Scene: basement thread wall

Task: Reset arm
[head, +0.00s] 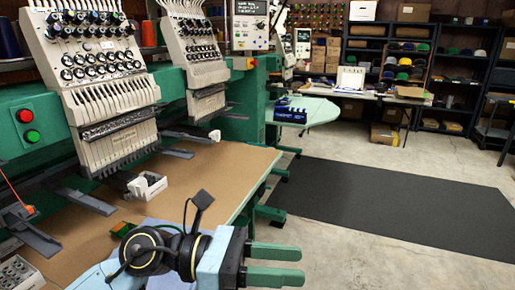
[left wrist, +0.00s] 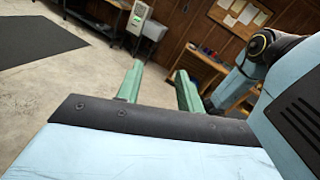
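My left gripper (head: 302,264) is at the bottom middle of the head view, off the front edge of the brown worktable (head: 215,185). Its two green fingers point right, with a clear gap between them. They also show apart in the left wrist view (left wrist: 159,68), with nothing between them. My left arm comes in from the bottom left, over the table's near corner. My right gripper is in neither view.
A green embroidery machine (head: 55,120) with several needle heads lines the left. A black mat (head: 400,200) lies on open concrete floor at right. Dark shelves (head: 455,75) stand behind.

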